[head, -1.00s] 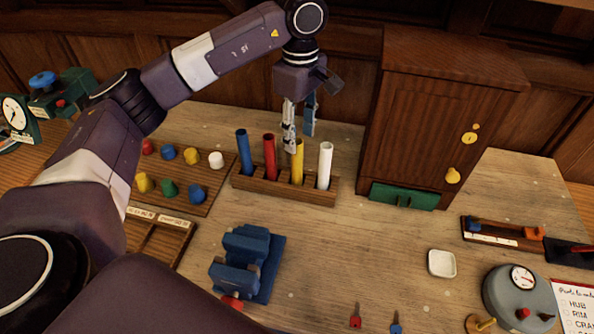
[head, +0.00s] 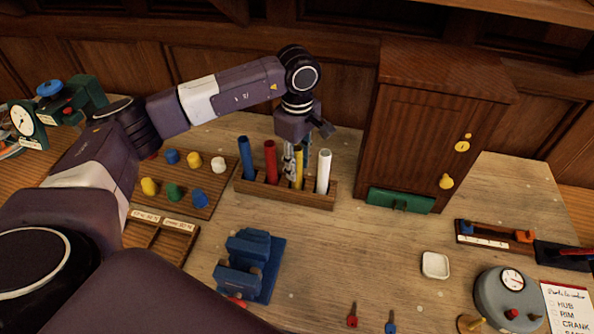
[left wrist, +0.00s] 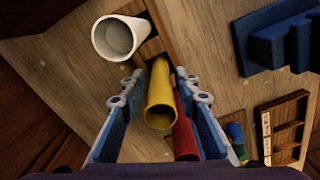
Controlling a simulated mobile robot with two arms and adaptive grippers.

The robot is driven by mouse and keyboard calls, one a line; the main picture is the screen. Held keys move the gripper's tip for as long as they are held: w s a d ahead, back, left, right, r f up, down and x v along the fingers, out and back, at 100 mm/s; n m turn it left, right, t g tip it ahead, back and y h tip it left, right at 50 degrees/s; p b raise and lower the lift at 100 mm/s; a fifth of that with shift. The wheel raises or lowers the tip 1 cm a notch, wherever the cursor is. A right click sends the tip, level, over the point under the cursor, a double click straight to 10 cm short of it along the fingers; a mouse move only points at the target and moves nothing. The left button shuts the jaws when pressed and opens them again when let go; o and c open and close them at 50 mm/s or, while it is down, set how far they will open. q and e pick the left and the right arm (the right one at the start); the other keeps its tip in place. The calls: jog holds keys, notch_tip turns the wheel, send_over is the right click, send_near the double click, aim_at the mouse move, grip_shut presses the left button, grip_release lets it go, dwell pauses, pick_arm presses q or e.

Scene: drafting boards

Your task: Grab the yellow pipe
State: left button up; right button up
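The yellow pipe (head: 299,172) stands upright in a wooden rack (head: 262,193), between the red pipe (head: 271,160) and the white pipe (head: 323,170). My left gripper (head: 296,163) is lowered over it, and its fingers partly hide the pipe. In the left wrist view the yellow pipe (left wrist: 160,100) lies between the two spread fingers of my left gripper (left wrist: 160,86), with gaps at both sides. The red pipe (left wrist: 184,138) is close to the right-hand finger there. My right gripper is not in view.
A blue pipe (head: 246,158) stands at the rack's left end. A wooden cabinet (head: 415,140) rises close to the right of the rack. A board with coloured knobs (head: 190,205) lies left, a blue vise-like block (head: 250,265) in front.

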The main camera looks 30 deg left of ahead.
pick_arm(q)
grip_shut()
jog(key=shift+r, duration=0.1)
